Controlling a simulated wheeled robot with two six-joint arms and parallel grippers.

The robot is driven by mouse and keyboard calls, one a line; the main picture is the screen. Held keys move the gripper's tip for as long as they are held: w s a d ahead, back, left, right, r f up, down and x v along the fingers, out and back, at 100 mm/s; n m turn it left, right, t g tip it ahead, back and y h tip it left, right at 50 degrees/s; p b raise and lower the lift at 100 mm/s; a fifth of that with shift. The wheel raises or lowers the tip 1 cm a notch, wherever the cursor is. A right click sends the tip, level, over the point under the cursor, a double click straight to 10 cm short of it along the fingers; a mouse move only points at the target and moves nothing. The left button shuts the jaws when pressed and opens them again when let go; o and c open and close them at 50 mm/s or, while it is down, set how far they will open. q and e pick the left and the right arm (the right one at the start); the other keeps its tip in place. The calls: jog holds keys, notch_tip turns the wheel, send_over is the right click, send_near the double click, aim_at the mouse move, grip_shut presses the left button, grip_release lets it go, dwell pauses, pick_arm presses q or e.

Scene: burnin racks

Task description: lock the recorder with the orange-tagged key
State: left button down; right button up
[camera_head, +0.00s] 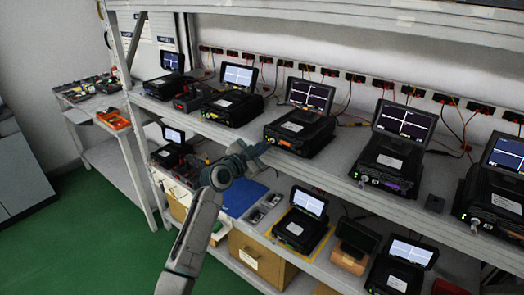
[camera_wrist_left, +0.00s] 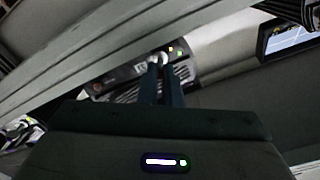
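My left gripper (camera_head: 262,148) is at the front left of a black recorder (camera_head: 298,132) in the middle of the upper shelf. This recorder has a raised screen and an orange patch (camera_head: 284,144) low on its front. In the left wrist view, the two fingers (camera_wrist_left: 164,72) are close together, with a narrow gap. Their tips reach a small silver round part (camera_wrist_left: 158,58) on the recorder's front face (camera_wrist_left: 125,73). I cannot tell whether this is the key or the lock, or whether the fingers grip it. No orange tag shows clearly. My right gripper is not in view.
More recorders stand on both sides along the upper shelf (camera_head: 335,175), including one to the right (camera_head: 388,165) and one to the left (camera_head: 232,105). An orange tray (camera_head: 113,120) lies on the left bench.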

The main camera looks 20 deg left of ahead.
pick_arm(q)
jog(key=shift+a+n+p, duration=0.1)
jog(key=shift+n+p, duration=0.7)
jog(key=shift+n, duration=6.8)
jog(key=c, duration=1.9)
grip_release()
jog(key=b+v, duration=0.3)
jog(key=v, duration=0.7)
jog(key=shift+s, duration=0.3)
